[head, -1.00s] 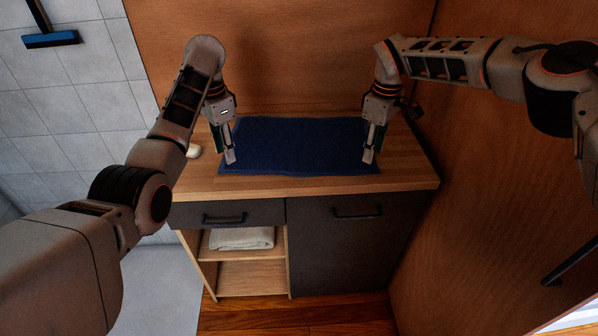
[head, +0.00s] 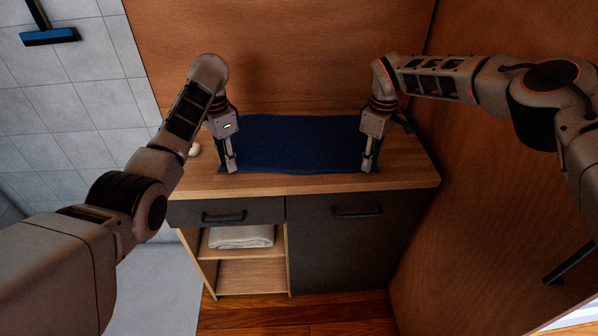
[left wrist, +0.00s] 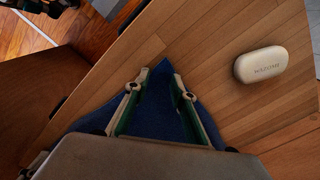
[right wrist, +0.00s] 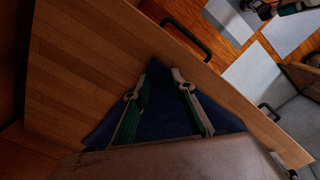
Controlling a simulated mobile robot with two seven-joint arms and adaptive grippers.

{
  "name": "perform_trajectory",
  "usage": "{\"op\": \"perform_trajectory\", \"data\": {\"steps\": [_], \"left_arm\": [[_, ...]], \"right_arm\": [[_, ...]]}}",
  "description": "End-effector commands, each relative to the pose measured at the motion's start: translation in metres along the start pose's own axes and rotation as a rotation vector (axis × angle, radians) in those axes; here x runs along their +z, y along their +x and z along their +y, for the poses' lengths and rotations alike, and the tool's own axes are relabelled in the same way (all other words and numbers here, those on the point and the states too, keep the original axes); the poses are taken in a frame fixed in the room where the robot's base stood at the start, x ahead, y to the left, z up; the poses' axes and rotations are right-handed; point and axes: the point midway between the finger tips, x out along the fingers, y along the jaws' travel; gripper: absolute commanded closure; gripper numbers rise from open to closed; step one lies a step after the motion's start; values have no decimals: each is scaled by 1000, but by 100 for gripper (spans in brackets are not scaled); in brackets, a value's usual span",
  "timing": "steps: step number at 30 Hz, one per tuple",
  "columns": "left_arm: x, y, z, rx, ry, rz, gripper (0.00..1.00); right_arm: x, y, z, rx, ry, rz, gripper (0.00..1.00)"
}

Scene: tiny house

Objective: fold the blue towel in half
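The blue towel (head: 298,142) lies spread flat on the wooden counter top, with its long front edge near the counter's front. My left gripper (head: 231,167) points down at the towel's front left corner. In the left wrist view that corner (left wrist: 165,100) lies between its two parted fingers. My right gripper (head: 369,166) points down at the front right corner. In the right wrist view that corner (right wrist: 160,100) lies between its parted fingers. Both grippers look open. Whether the fingertips touch the cloth is hard to tell.
The counter (head: 300,185) has bare wood in front of the towel and at its right. A small white oval object (left wrist: 261,65) lies left of the towel. Wooden walls stand behind and at the right. A folded light towel (head: 242,237) sits on the shelf below.

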Motion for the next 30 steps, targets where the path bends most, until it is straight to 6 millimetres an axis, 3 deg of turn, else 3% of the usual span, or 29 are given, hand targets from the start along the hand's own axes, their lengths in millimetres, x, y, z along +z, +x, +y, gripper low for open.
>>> {"op": "perform_trajectory", "data": {"steps": [1,5,21,30], "left_arm": [[1,2,1,2,0,-2,85],[1,5,1,3,-1,-3,100],[2,4,0,2,-1,-5,100],[2,-12,0,-2,-1,-2,100]], "right_arm": [[0,2,-1,-1,0,-2,85],[1,4,-1,-1,0,-2,100],[2,4,0,0,0,-3,100],[1,-13,1,4,1,0,100]]}}
